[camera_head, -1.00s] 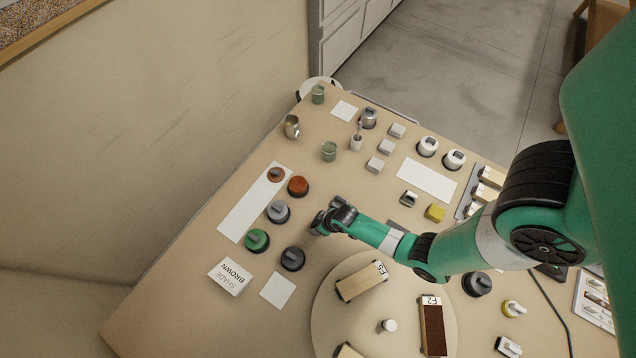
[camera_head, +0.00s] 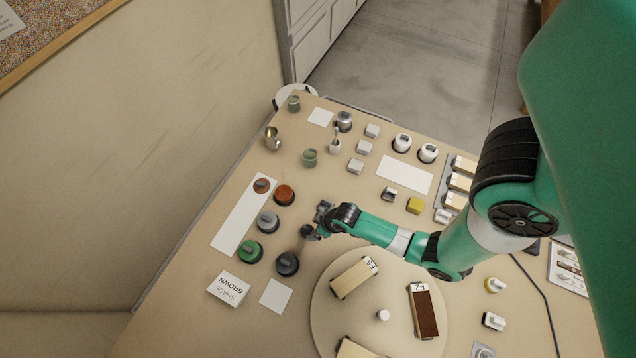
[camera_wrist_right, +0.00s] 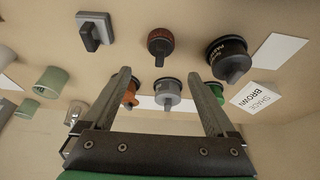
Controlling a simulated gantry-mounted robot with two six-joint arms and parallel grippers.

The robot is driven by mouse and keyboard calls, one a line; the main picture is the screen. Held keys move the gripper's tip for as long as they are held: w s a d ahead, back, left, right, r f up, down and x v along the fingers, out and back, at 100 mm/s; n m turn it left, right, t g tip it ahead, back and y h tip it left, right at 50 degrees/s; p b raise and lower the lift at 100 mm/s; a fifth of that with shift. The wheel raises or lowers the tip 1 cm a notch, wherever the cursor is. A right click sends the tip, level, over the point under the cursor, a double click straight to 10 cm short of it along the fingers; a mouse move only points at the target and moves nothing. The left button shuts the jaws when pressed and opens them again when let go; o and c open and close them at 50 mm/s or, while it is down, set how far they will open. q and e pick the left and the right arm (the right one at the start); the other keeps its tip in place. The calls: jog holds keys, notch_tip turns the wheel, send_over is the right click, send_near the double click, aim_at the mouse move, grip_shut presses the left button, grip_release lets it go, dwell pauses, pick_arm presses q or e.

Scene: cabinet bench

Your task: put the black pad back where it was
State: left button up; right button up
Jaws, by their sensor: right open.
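The black pad (camera_head: 287,263), a round dark disc with a raised grip, sits on the bench left of the turntable, just above a white square card. It seems to be the black lettered disc (camera_wrist_right: 230,60) at the upper right in the right wrist view. My right gripper (camera_head: 314,222) is up and right of it in the head view. In the wrist view its two fingers (camera_wrist_right: 165,85) are spread wide with nothing held between them. A brown-topped disc (camera_wrist_right: 160,42) lies beyond the fingers; my gripper mostly hides that spot in the head view. My left gripper is out of view.
Orange-brown (camera_head: 284,195), grey (camera_head: 268,221) and green (camera_head: 250,250) discs line a white strip (camera_head: 233,225). The SHADE BROWN card (camera_head: 229,288) and white square card (camera_head: 276,296) lie nearby. A round turntable (camera_head: 330,310) with wood blocks is at right.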

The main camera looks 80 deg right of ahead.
jog(key=shift+p+v, duration=0.5)
jog(key=shift+v, duration=0.75)
jog(key=w+d+r+n+t+h, duration=0.1)
jog(key=w+r+t, duration=0.3)
jog(key=w+r, duration=0.75)
jog(key=w+d+r+t, duration=0.2)
jog(key=w+r+t, duration=0.1)
jog(key=w+r, duration=0.85)
jog(key=w+a+r+n+t, duration=0.1)
jog(key=w+a+r+t, duration=0.15)
jog(key=r, duration=0.65)
jog(key=w+a+r+t, duration=0.15)
jog(key=w+r, duration=0.25)
jog(key=r, duration=0.5)
jog(key=s+a+r+n+t+y, duration=0.1)
jog(key=s+a+r+t, duration=0.2)
jog(key=r, duration=1.1)
jog(key=a+r+n+t+y, duration=0.1)
jog(key=a+r+t, duration=0.35)
jog(key=r, duration=0.85)
jog(key=s+a+r+t+y, duration=0.2)
jog(key=s+a+r+t, duration=0.1)
jog(key=s+r, duration=0.6)
notch_tip(320, 180, up, 5)
jog(key=shift+s+f+n+t+y, duration=0.15)
jog(key=shift+s+n+t+y, duration=0.15)
jog(key=shift+t, duration=0.55)
